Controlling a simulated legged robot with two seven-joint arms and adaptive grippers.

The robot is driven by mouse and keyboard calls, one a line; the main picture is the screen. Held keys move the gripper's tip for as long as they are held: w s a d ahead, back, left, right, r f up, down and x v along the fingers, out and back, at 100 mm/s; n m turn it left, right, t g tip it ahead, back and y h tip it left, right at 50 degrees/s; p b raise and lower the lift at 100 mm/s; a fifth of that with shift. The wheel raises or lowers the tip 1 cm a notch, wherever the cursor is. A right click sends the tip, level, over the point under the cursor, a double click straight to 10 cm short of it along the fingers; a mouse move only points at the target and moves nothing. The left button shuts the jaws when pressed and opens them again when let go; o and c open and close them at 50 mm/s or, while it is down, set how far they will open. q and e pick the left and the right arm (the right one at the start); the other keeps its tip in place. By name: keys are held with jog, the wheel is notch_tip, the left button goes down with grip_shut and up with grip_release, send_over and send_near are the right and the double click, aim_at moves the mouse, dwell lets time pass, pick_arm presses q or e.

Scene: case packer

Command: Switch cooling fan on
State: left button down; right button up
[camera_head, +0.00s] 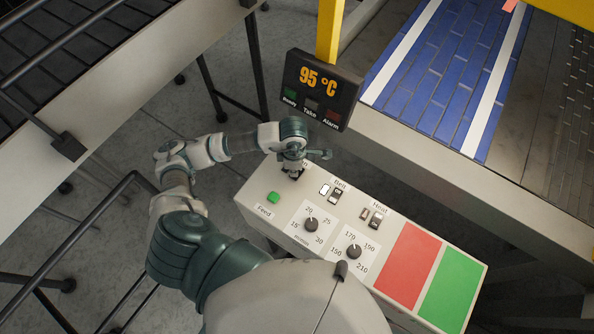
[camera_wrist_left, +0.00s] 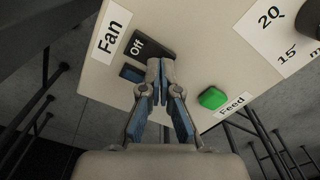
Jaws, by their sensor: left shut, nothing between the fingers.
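The control panel (camera_head: 256,192) is a light box with switches, dials and coloured pads. In the left wrist view the fan switch (camera_wrist_left: 146,46) is a dark rocker marked "Off", beside a "Fan" label (camera_wrist_left: 110,36). A small dark blue piece (camera_wrist_left: 131,73) sits beside the rocker. My left gripper (camera_wrist_left: 160,68) is shut and empty, its fingertips just over or at the switch's near edge; I cannot tell if they touch. In the head view my left gripper (camera_head: 293,174) is over the panel's upper left corner and hides most of the switch. My right gripper is not in view.
A green Feed button (camera_head: 273,198) is close to the gripper. Belt switches (camera_head: 335,196), Heat switches (camera_head: 376,219) and two dials are further right. A blue conveyor (camera_head: 445,75) is at upper right.

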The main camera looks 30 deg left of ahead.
pick_arm(q)
jog(key=shift+f+b, duration=0.5)
jog(key=shift+f, duration=0.05)
jog(key=shift+r, duration=0.1)
jog(key=shift+r+p, duration=2)
jog(key=shift+r, duration=1.45)
